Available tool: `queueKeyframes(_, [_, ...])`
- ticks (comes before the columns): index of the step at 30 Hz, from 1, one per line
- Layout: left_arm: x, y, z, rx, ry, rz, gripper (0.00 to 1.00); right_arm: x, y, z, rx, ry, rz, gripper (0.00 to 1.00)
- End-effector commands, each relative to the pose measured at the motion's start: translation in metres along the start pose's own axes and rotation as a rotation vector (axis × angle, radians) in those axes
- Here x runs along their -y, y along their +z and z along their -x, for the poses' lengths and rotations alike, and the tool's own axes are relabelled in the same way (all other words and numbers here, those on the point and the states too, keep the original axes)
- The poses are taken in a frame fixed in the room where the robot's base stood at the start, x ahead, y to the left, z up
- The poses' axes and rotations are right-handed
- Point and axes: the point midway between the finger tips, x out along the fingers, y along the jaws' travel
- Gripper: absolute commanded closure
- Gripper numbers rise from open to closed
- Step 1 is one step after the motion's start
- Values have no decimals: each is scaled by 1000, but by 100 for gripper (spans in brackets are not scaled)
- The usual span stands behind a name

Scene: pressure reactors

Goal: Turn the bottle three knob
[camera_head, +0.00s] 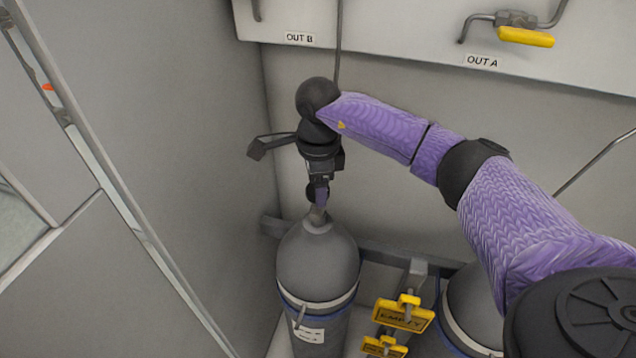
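A grey gas bottle (318,262) stands upright in the corner, with a light and blue band and a white label. A dark knob (318,193) sits on top of its neck. My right arm, in a purple sleeve, comes in from the right. My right gripper (319,188) points down at the top of this bottle, over the knob. The fingers are small and partly hidden, so I cannot tell whether they grip the knob. My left gripper is not in view. I cannot read which bottle number this is.
A second grey bottle (462,310) stands to the right, partly behind my arm. Yellow "EMPTY" tags (402,315) hang between the bottles on a grey rail (385,256). A panel above has OUT A and OUT B labels and a yellow valve handle (526,37). A grey wall (170,170) is close on the left.

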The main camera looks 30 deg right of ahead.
Motion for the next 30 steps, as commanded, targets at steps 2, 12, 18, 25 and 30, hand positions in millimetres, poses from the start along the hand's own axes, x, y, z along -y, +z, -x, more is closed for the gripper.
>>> queueKeyframes(2, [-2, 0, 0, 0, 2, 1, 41, 0, 0, 0, 0, -1, 0, 56])
queueKeyframes(12, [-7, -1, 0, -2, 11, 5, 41, 0, 0, 1, 1, -1, -8, 95])
queueKeyframes(18, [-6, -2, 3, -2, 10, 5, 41, 0, 0, 1, 0, -1, -69, 95])
queueKeyframes(25, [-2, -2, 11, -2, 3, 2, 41, 0, 0, 3, 2, -2, -239, 95])
queueKeyframes(30, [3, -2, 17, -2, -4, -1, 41, 0, 0, 3, 2, -2, -400, 95])
